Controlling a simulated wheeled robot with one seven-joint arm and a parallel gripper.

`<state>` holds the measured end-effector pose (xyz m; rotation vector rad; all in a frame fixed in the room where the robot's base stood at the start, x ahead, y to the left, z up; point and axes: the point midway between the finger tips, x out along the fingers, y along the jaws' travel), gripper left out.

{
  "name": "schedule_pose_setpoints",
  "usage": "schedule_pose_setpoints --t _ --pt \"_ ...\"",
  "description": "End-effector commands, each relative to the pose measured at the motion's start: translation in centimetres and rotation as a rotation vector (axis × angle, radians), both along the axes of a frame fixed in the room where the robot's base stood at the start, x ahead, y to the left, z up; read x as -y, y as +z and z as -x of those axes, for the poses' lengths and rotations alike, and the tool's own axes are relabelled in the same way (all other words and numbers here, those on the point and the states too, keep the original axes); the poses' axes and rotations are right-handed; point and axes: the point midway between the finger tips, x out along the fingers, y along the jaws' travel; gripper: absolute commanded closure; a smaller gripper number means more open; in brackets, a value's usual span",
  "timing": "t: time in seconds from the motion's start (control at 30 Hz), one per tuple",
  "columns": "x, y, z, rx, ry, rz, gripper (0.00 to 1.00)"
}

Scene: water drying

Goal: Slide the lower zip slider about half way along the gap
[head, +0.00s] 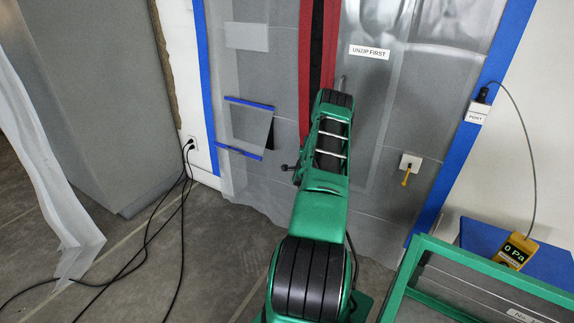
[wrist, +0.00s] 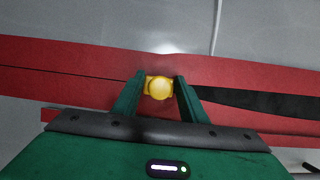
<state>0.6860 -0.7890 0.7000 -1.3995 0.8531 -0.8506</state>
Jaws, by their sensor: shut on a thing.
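The yellow zip slider (wrist: 159,88) shows in the wrist view, on the red zip strip (wrist: 60,65). My gripper (wrist: 160,80) is shut on it, one green finger on each side. To the right of the slider the red edges part around a dark gap (wrist: 250,100). To the left they meet in a thin dark line. In the head view the red zip (head: 305,60) runs down the plastic sheet with the dark gap (head: 317,45) between its edges. My arm hides the slider, my fingers and the lower zip there.
A translucent plastic sheet (head: 270,75), edged in blue tape, carries an "UNZIP FIRST" label (head: 370,52) and a blue-taped flap (head: 245,128). A yellow gauge (head: 516,251) reads 0 Pa, near a green frame (head: 480,262). Black cables (head: 182,220) lie on the floor at left.

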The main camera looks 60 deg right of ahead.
Motion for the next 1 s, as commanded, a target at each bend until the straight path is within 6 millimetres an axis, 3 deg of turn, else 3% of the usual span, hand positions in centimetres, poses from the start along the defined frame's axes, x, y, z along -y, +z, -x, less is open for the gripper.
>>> schedule_pose_setpoints --t 0.03,0.1,0.5,0.73,1.0 --pt "0.5 2.4 0.4 0.009 -0.007 0.004 1.0" --pt "0.8 5.0 0.7 0.009 -0.01 0.003 1.0" --pt "0.6 18.6 0.7 0.006 -0.009 0.005 1.0" --pt "0.6 24.0 0.6 0.005 -0.007 0.002 1.0" --pt "0.6 27.0 0.7 0.004 -0.008 -0.002 1.0"
